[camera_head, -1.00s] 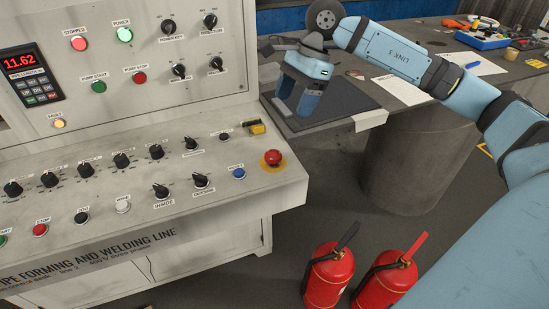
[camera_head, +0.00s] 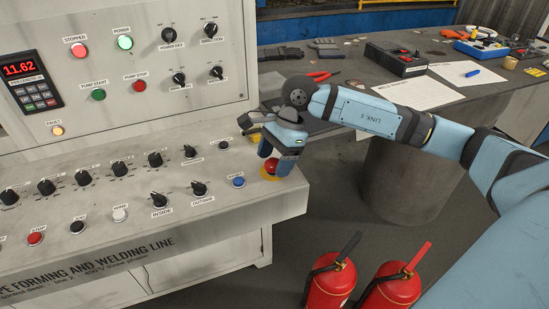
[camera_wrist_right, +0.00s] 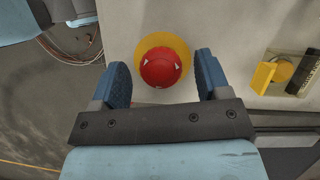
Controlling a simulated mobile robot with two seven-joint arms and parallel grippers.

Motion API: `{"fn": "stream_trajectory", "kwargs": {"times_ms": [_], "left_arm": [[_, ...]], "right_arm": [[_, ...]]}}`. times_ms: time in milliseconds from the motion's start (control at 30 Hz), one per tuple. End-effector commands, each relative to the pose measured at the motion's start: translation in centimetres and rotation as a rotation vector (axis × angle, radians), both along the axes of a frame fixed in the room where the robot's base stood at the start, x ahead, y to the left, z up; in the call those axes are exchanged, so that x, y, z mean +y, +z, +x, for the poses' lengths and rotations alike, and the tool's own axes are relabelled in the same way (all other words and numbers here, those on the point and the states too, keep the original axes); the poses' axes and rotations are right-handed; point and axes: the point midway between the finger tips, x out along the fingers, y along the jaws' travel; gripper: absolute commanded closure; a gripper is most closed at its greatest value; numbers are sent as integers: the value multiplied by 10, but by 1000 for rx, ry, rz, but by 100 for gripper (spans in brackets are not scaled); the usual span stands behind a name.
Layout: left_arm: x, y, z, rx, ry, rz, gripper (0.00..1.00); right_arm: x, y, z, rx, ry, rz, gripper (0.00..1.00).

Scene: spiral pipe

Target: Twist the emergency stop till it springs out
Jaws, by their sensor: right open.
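The emergency stop is a red mushroom button (camera_head: 271,167) on a yellow disc, at the right end of the desk's sloped panel. In the right wrist view the red button (camera_wrist_right: 161,68) has white arrow marks and sits on its yellow disc (camera_wrist_right: 180,46). My right gripper (camera_head: 277,162) is at the button, its blue fingers pointing down. In the right wrist view my gripper (camera_wrist_right: 164,82) is open, one finger on each side of the button, with a gap visible on both sides. My left gripper is not in view.
A blue button (camera_head: 237,182) and black selector knobs (camera_head: 198,188) are close to the left of the stop. A yellow part (camera_wrist_right: 263,77) is beside it in the wrist view. Two fire extinguishers (camera_head: 330,278) stand on the floor below. A workbench (camera_head: 345,100) with papers is behind.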

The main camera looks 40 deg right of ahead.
Motion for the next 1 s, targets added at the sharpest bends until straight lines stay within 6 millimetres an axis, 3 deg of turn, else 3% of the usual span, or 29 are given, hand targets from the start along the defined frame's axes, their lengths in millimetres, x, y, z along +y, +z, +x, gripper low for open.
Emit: {"fn": "stream_trajectory", "kwargs": {"times_ms": [167, 300, 400, 733, 1000], "left_arm": [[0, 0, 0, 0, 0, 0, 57], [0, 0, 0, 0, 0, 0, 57], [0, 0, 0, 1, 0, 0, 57], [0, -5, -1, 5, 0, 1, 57], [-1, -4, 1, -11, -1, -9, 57]], "right_arm": [[0, 0, 0, 0, 0, 0, 30], [0, 0, 0, 0, 0, 1, 62], [0, 0, 0, 0, 0, 1, 80], [0, 0, 0, -1, -47, 1, 80], [0, -1, -1, -2, -217, 2, 80]]}}
